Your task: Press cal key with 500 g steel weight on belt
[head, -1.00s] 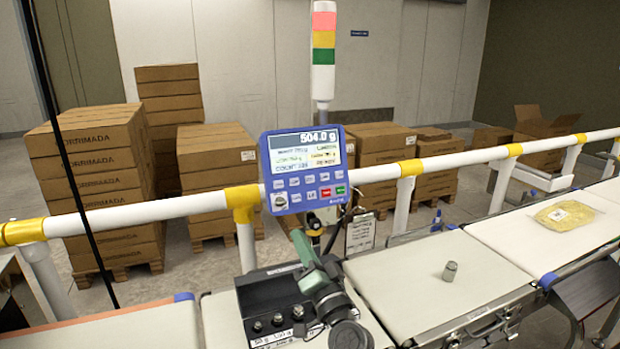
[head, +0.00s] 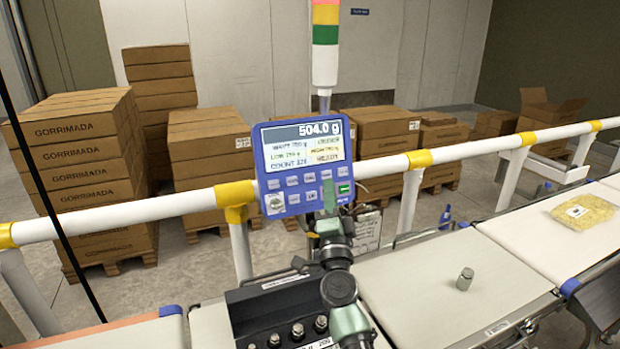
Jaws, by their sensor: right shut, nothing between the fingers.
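I cannot tell whether the tip touches the panel. The key labels are too small to read surely. My left gripper is out of view.
A black weight box (head: 270,310) with several smaller weights stands left of the weighing belt. A white rail with yellow joints (head: 235,194) runs behind the belts. A clear yellow pack (head: 580,211) lies on the right belt. Stacked cartons (head: 85,150) stand behind.

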